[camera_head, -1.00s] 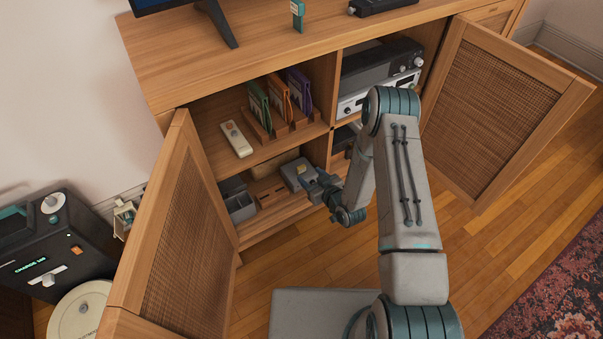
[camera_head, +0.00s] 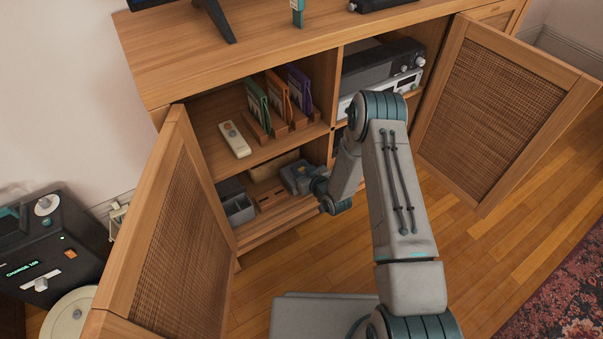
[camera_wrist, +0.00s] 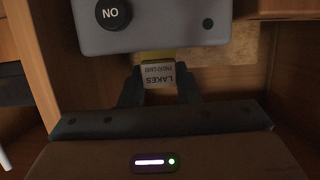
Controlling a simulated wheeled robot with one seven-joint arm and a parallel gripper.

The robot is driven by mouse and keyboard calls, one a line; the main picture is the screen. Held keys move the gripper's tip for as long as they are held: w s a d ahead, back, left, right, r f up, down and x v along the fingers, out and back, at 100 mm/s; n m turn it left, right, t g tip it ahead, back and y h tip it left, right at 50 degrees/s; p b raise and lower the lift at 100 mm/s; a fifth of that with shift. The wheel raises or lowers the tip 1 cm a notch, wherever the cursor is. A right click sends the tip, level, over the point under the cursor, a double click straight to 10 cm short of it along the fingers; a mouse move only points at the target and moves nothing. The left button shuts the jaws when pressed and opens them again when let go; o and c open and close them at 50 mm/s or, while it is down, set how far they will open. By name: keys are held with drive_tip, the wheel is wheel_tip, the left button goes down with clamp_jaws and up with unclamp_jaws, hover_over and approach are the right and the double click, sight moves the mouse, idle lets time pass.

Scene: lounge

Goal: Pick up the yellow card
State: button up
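The yellow card (camera_wrist: 158,73) shows in the wrist view with a pale label reading "LAKES", upside down. It sticks out of the front of a grey device (camera_wrist: 160,35) with a round black "ON" button. My gripper (camera_wrist: 160,82) has one dark finger on each side of the card, at its edges, and looks shut on it. In the head view, my gripper (camera_head: 317,186) is at the grey device (camera_head: 296,177) on the lower left shelf. My gripper and wrist hide the card in that view.
The cabinet's left door (camera_head: 170,225) and right door (camera_head: 490,110) stand open on either side of my arm. A shelf above holds a white remote (camera_head: 234,139) and upright cards in a wooden rack (camera_head: 280,128). A grey bin (camera_head: 238,209) is left of the device.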

drive_tip(key=shift+c, duration=0.6)
